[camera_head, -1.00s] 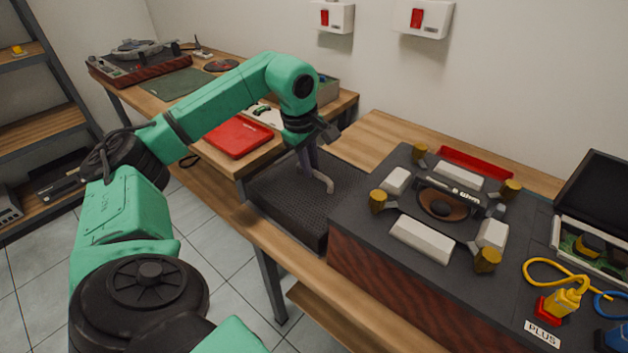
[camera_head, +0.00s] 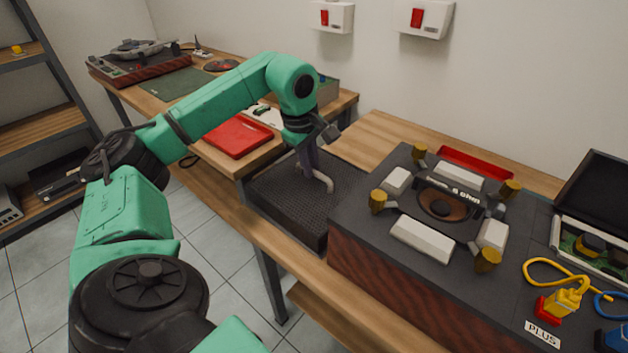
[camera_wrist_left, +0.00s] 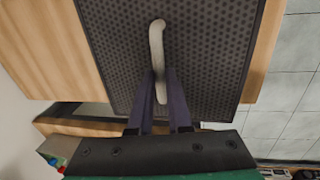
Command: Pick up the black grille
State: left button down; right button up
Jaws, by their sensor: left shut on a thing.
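The black grille (camera_head: 277,205) is a dark perforated panel lying on the wooden bench, left of the large speaker box. It fills much of the left wrist view (camera_wrist_left: 215,60). A pale curved handle (camera_wrist_left: 156,42) stands on its face, and also shows in the head view (camera_head: 329,183). My left gripper (camera_head: 312,168) is above the grille with its purple fingers (camera_wrist_left: 158,82) closed around one end of the handle. The grille looks to be at bench level; its underside is hidden. My right gripper is not in view.
The speaker box (camera_head: 360,267) stands close to the right of the grille, with a cone, gold knobs and pale blocks on top. A red tray (camera_head: 237,137) lies on the other bench behind. A yellow plug (camera_head: 566,302) and cables are at far right.

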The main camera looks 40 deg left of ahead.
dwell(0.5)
pick_arm(q)
notch_tip(320, 180, up, 20)
jog(key=p, duration=0.8)
